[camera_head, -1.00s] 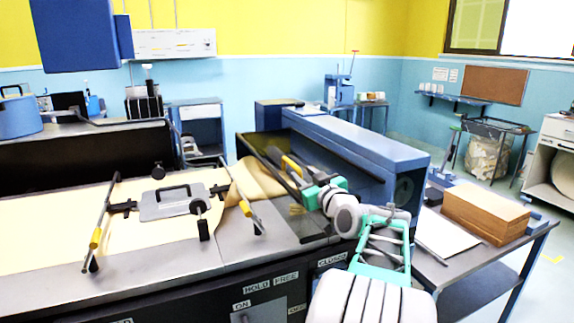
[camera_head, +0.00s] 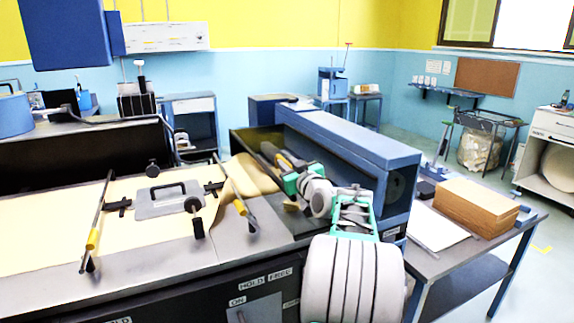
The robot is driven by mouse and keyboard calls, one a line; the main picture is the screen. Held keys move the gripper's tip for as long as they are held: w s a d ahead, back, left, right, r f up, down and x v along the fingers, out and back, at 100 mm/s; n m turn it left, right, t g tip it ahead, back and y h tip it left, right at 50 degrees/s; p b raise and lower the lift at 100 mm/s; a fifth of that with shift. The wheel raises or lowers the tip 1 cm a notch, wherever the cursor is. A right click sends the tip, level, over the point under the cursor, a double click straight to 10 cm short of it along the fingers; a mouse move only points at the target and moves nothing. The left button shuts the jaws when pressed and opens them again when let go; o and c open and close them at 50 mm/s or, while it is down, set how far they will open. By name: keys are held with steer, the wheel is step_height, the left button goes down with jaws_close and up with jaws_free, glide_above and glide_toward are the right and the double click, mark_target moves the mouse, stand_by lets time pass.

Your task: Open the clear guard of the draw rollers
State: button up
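The draw rollers' housing sits at the right end of the long machine table, in front of a long blue casing. The clear guard (camera_head: 243,146) shows as a dark see-through panel there; its lower part and exact angle are hard to make out. A yellow bar like a handle (camera_head: 285,159) lies at the guard, partly covered by my gripper. My gripper (camera_head: 276,155) is at this bar, with dark fingers pointing up and left from the green and white wrist. Whether the fingers are closed on the bar cannot be told. My arm hides the front right of the rollers.
Brown paper (camera_head: 250,174) runs over the table into the rollers. A grey plate with a black handle (camera_head: 168,198) and yellow-gripped bars lie left. The blue casing (camera_head: 350,142) stands close behind my arm. A side table at right holds a cardboard stack (camera_head: 478,206).

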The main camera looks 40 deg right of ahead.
jaws_close()
steer(key=shift+r, duration=0.1)
stand_by(0.9)
